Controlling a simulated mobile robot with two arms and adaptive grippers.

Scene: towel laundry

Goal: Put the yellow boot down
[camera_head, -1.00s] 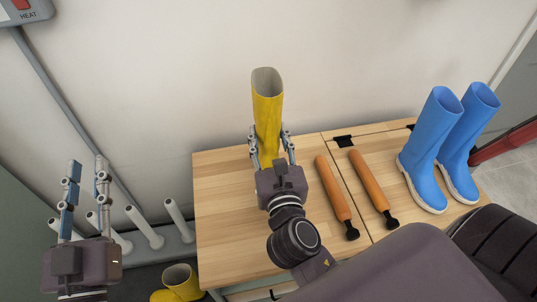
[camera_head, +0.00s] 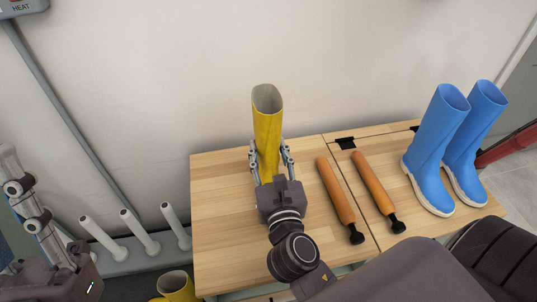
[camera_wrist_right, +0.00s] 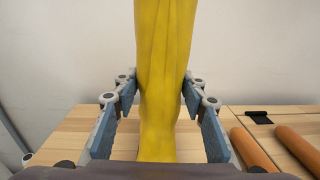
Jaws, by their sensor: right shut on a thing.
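The yellow boot (camera_head: 267,128) is upright over the left part of the wooden table (camera_head: 222,210), near the wall. My right gripper (camera_head: 268,160) is shut on its shaft, one finger on each side. The shaft also shows between the fingers in the right wrist view (camera_wrist_right: 162,70). The boot's foot is hidden behind the gripper, so I cannot tell whether the sole touches the table. My left gripper (camera_head: 35,225) is at the lower left, partly cut off by the picture edge and away from the table; how far its fingers are apart is unclear.
Two orange-brown rollers with black ends (camera_head: 336,193) (camera_head: 373,184) lie right of the gripper. Blue boots (camera_head: 436,150) (camera_head: 474,140) stand at the table's right. Another yellow boot (camera_head: 175,285) is low, left of the table, near white pegs (camera_head: 140,232). The table's left part is clear.

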